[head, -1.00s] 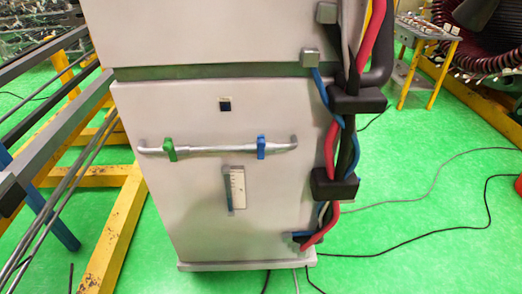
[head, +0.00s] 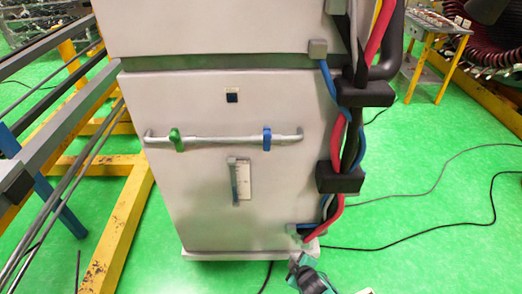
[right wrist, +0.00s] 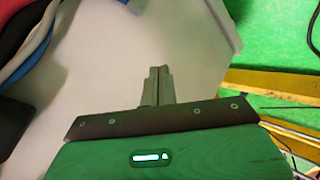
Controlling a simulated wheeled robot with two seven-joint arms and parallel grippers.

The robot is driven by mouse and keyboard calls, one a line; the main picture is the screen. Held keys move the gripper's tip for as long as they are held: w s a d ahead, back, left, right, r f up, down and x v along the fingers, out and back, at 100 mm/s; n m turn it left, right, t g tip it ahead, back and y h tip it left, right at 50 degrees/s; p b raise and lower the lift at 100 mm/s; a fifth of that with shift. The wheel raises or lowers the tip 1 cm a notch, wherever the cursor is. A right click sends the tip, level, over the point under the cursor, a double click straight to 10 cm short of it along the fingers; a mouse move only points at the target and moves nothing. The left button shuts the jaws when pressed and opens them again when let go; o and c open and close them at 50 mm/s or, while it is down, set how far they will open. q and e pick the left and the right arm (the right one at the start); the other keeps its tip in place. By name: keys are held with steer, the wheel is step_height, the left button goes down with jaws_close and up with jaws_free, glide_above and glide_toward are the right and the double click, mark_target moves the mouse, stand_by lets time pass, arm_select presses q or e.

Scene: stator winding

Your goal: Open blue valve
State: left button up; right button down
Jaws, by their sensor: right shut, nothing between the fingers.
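The blue valve (head: 267,139) is a small blue lever on a horizontal metal pipe (head: 222,139) across the front of the pale cabinet (head: 200,200). It hangs downward near the pipe's right end. A green valve (head: 176,139) hangs on the same pipe at the left. My right gripper (head: 298,262) shows at the bottom of the head view, below and right of the blue valve and well apart from it. In the right wrist view its fingers (right wrist: 158,72) are together and empty, in front of the pale cabinet. The valves are not seen there. My left gripper is out of view.
Thick red, blue and black cables (head: 342,150) run down the cabinet's right side. Yellow and grey framework (head: 75,165) stands at the left. Green floor (head: 430,240) at the right is open, with thin cables lying across it.

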steer(key=w+a+r+n+t+y, duration=0.1)
steer(key=w+a+r+n+t, duration=0.25)
steer(key=r, duration=0.95)
steer(key=n+t+y, duration=0.4)
steer(key=n, duration=0.1)
glide_toward(267, 142)
steer(key=s+a+r, duration=0.4)
steer(key=a+r, duration=0.1)
steer(key=a, duration=0.1)
steer(key=shift+s+d+f, duration=0.1)
steer(key=shift+s+f, duration=0.05)
steer(key=w+p, duration=0.4)
steer(key=w, duration=0.5)
steer(key=shift+w, duration=0.25)
steer(key=shift+f, duration=0.1)
